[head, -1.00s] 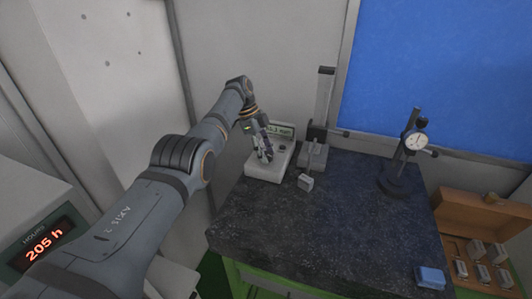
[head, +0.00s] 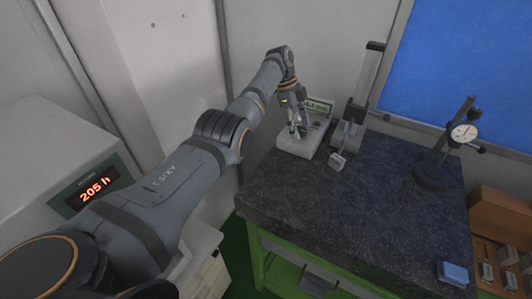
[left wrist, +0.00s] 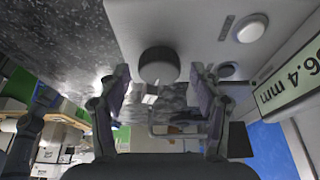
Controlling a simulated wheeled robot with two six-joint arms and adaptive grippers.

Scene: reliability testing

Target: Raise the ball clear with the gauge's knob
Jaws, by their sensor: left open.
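A pale console (head: 296,147) with a small display (head: 318,106) stands at the back left of the dark worktop, next to a gauge stand with a tall column (head: 370,75). The left wrist view shows a dark round knob (left wrist: 158,67) on its pale top and a display (left wrist: 292,82) ending in "6.4 mm". My left gripper (head: 299,131) is over the console. In the left wrist view its open fingers stand on either side of the knob, with gaps showing. I cannot make out the ball. My right gripper is in no view.
A small grey block (head: 337,160) sits in front of the column. A dial indicator on a stand (head: 464,132) is at the right. A blue block (head: 453,273) lies near the front right corner. The worktop's middle (head: 345,205) is clear.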

